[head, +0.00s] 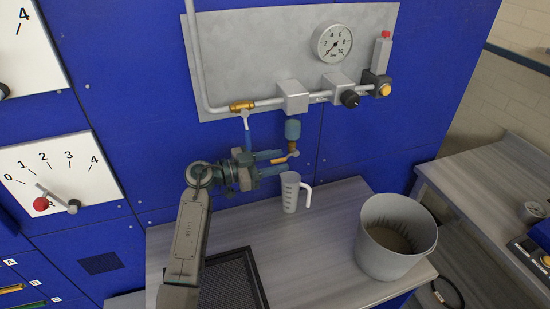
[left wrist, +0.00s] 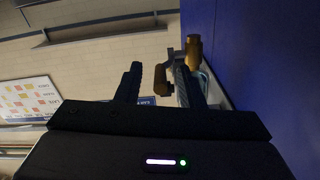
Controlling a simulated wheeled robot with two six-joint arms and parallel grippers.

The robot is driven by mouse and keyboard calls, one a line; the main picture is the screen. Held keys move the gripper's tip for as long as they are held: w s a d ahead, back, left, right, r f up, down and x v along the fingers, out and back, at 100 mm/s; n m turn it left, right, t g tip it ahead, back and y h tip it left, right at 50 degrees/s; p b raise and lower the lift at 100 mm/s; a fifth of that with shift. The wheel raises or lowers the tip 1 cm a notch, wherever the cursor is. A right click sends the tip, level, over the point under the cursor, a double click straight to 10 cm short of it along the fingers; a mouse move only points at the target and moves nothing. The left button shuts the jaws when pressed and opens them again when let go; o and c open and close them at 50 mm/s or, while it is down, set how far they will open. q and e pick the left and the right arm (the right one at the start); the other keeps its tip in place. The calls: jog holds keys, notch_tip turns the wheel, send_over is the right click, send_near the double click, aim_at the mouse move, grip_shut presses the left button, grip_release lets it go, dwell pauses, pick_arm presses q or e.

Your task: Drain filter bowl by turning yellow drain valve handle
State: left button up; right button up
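The filter bowl (head: 292,130) is a blue-green cup hanging under the pipe on the grey panel. A brass drain valve (head: 293,146) sits below it and also shows in the left wrist view (left wrist: 194,52). Its yellow handle (left wrist: 150,88) shows in the left wrist view, reaching into the space between my fingers. My left gripper (head: 284,161) is at the valve, coming from the left in the head view. Its fingers (left wrist: 160,85) are open, with the handle nearer the right finger in the wrist view; contact cannot be told. My right gripper is not in view.
A clear measuring jug (head: 291,191) stands on the bench under the valve, close below my gripper. A grey bucket (head: 396,240) stands to the right, a black mesh tray (head: 235,281) at front left. A brass pipe valve (head: 242,106) and a gauge (head: 332,41) are above.

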pick_arm(q)
jog(key=shift+d, duration=0.1)
jog(key=c, duration=0.6)
grip_shut()
jog(key=shift+f+h+b, duration=0.4)
jog(key=shift+f+b, duration=0.05)
jog(key=shift+b, duration=0.1)
jog(key=h+b, duration=0.1)
jog(key=f+t+h+b, duration=0.1)
jog(key=h+b, duration=0.1)
jog(key=shift+w+d+f+t, duration=0.1)
jog(key=shift+d+f+t, duration=0.1)
jog(key=shift+t, duration=0.1)
jog(key=shift+a, duration=0.1)
